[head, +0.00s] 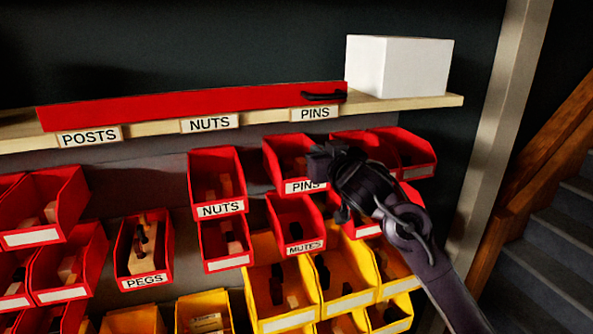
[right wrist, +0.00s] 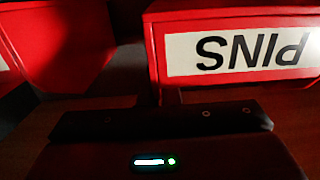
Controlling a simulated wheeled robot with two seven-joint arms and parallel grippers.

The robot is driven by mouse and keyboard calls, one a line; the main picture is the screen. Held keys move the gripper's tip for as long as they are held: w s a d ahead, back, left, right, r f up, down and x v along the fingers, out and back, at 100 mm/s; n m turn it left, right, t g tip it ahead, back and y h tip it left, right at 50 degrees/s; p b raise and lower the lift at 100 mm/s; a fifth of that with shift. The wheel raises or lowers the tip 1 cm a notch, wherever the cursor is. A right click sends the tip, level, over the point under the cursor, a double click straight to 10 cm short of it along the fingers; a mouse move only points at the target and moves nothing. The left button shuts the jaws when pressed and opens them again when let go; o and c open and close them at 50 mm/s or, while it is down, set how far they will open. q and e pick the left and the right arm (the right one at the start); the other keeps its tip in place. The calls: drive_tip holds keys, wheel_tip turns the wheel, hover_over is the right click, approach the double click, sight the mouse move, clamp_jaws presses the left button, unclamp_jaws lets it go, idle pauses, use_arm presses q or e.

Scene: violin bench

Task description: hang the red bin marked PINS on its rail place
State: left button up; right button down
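The red bin marked PINS (head: 283,152) is in the upper row, below the PINS tag (head: 315,113) on the shelf edge and right of the NUTS bin. Its white label faces front. My right gripper (head: 322,160) is at the bin's right front corner and covers part of its right side and label. In the right wrist view the PINS bin (right wrist: 235,18) appears upside down, with the closely spaced dark fingers (right wrist: 160,98) at its side edge, seemingly shut on that wall. The bin's back and any rail contact are hidden. My left gripper is not in view.
The red NUTS bin (head: 217,180) hangs close at left. The MUTES bin (head: 294,222) is just below, and another red bin (head: 405,150) is at right behind my arm. A white box (head: 398,66) stands on the shelf above. Yellow bins (head: 280,285) fill the lower rows.

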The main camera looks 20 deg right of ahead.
drive_tip(key=shift+f+b, duration=0.45)
drive_tip(key=shift+f, duration=0.15)
drive_tip(key=c, duration=1.6)
unclamp_jaws()
drive_tip(key=shift+o, duration=0.2)
